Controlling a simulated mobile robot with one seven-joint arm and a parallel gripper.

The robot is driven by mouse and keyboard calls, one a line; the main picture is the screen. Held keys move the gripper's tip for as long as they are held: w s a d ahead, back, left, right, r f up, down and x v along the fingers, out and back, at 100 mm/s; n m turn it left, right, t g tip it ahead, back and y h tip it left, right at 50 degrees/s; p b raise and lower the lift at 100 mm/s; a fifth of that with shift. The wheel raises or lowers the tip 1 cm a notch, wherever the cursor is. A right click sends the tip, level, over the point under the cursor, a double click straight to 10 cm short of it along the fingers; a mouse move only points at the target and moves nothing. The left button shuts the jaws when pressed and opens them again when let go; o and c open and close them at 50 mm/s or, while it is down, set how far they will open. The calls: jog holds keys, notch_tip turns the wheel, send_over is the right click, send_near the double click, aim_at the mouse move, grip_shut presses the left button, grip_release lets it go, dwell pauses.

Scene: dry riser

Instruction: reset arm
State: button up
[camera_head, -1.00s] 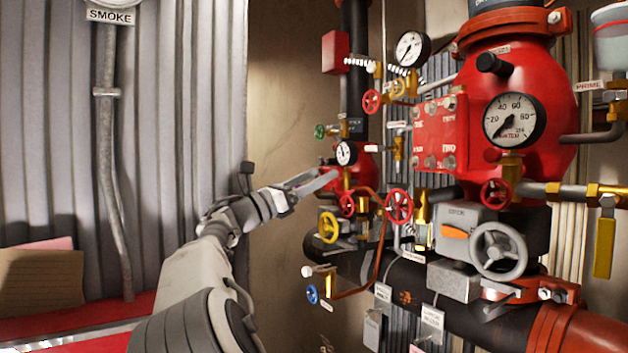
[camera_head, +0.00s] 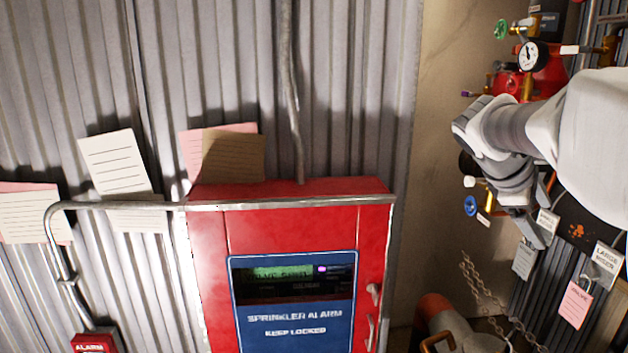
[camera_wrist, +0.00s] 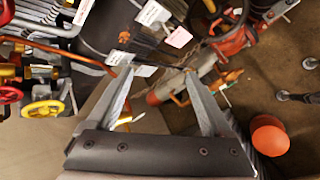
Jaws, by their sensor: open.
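My gripper (camera_head: 545,212) is at the right of the head view, below my pale arm, pointing down and to the right. In the wrist view its two grey fingers (camera_wrist: 158,78) stand well apart with nothing held between them. Beyond the fingers are hanging tags, dark piping and the floor. My arm covers much of the valve assembly in the head view, so whether the gripper touches the tags behind it cannot be told there.
A red sprinkler alarm cabinet (camera_head: 292,225) stands on the left against corrugated wall. A gauge (camera_head: 532,56) and blue handwheel (camera_head: 471,206) are close to my arm. A chain (camera_head: 480,285) hangs below. The wrist view shows a yellow handwheel (camera_wrist: 43,109) and orange ball-like object (camera_wrist: 269,136).

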jog(key=s+a+f+m+t+y, duration=0.1)
jog(key=s+a+f+m+y, duration=0.3)
jog(key=s+a, duration=0.5)
jog(key=s+a+f+m+t+y, duration=0.2)
jog(key=s+a+f+m+y, duration=0.2)
jog(key=a, duration=1.1)
jog(key=s+f+m, duration=0.1)
jog(key=s+f, duration=0.2)
jog(key=s, duration=0.2)
jog(key=shift+s+f+y, duration=0.3)
jog(key=shift+s+y, duration=0.05)
jog(key=shift+y, duration=0.05)
jog(key=c, duration=0.5)
jog(key=shift+d, duration=0.2)
jog(key=shift+c, duration=0.3)
